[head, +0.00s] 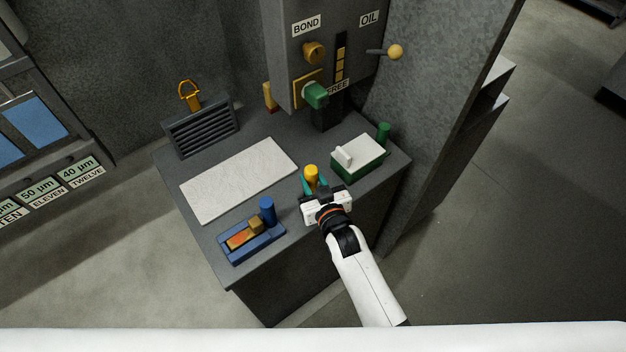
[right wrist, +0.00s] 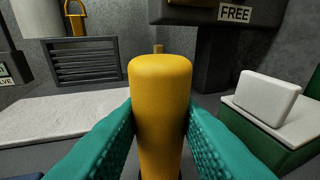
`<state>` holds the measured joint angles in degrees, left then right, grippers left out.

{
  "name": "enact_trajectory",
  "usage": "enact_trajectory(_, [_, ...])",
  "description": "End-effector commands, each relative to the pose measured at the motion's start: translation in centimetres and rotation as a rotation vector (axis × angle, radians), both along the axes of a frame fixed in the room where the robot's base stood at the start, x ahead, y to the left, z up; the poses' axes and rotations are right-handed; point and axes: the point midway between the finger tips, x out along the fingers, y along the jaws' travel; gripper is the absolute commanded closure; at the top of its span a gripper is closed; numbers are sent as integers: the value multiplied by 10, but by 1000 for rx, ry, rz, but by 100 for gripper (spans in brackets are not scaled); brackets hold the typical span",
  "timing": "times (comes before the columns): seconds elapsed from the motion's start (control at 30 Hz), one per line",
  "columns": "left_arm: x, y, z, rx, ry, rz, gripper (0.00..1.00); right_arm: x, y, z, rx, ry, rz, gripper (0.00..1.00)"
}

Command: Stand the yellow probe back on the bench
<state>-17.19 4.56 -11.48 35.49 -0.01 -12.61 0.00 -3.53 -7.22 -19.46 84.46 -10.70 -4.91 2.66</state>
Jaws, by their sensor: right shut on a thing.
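The yellow probe (right wrist: 160,110) stands upright between the green fingers of my right gripper (right wrist: 160,130), which is shut on it in the right wrist view. In the head view the top of the yellow probe (head: 311,172) shows above my right gripper (head: 314,188), over the front right part of the grey bench (head: 210,240). The probe's lower end is hidden by the gripper, so I cannot tell whether it touches the bench. My left gripper is not in view.
A white mat (head: 238,180) lies left of the probe. A blue tray (head: 236,257) with a blue cylinder (head: 268,211) is at the front left. A green box with a white lid (head: 362,152) and a green cylinder (head: 383,133) stand close on the right. A slatted grey box (head: 202,130) stands behind.

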Motion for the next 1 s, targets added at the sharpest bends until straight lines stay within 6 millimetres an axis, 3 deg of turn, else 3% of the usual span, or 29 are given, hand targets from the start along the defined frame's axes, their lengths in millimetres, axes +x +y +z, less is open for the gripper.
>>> enact_trajectory(0.83, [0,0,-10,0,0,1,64,0,0,-12,0,-1,0,100])
enact_trajectory(0.87, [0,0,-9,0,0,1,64,0,0,-12,0,-1,0,67])
enact_trajectory(1.0, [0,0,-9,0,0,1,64,0,0,-12,0,-1,0,45])
